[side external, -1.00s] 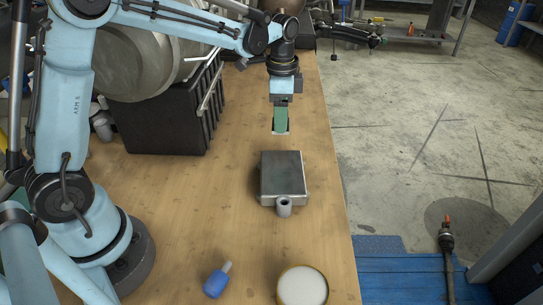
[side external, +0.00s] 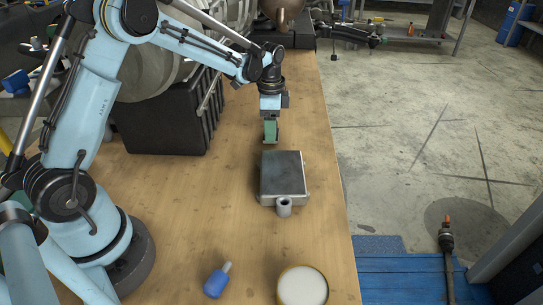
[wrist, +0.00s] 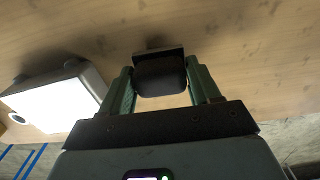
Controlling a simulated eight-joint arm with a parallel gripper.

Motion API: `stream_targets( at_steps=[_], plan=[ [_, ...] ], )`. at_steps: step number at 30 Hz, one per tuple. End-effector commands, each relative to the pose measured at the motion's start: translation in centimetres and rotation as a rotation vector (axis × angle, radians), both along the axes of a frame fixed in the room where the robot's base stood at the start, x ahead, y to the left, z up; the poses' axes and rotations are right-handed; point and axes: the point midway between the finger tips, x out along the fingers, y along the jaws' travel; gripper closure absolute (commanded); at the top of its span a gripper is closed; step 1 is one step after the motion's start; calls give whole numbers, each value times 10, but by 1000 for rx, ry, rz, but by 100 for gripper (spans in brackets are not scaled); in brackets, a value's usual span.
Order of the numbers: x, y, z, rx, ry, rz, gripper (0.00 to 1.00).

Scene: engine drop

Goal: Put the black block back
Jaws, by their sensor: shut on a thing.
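My gripper (side external: 270,133) hangs pointing down over the wooden table, just behind the grey metal box. Its green fingers are shut on the black block (wrist: 160,76), which sits between them in the wrist view. The block's flat, wider end plate shows at its far end, over the tabletop. In the side view the fingers mostly hide the block. I cannot tell how close the block is to the table.
The grey metal box (side external: 283,173) with a short pipe stands near the gripper. A large black case (side external: 155,125) stands at the left. A blue-handled tool (side external: 216,283) and a round white-topped tin (side external: 302,287) are at the front. The wooden table (side external: 210,200) is clear between.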

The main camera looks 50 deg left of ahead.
Motion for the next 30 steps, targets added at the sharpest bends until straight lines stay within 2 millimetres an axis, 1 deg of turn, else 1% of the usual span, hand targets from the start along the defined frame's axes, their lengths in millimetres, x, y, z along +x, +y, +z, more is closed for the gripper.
stream_targets(
  at_steps=[11,12,17,26,30],
  plan=[
    [0,0,-8,0,0,0,74],
    [0,0,-9,0,0,0,37],
    [0,0,-8,0,0,0,13],
    [0,0,-7,0,0,0,13],
    [0,0,4,0,0,0,13]
  ],
)
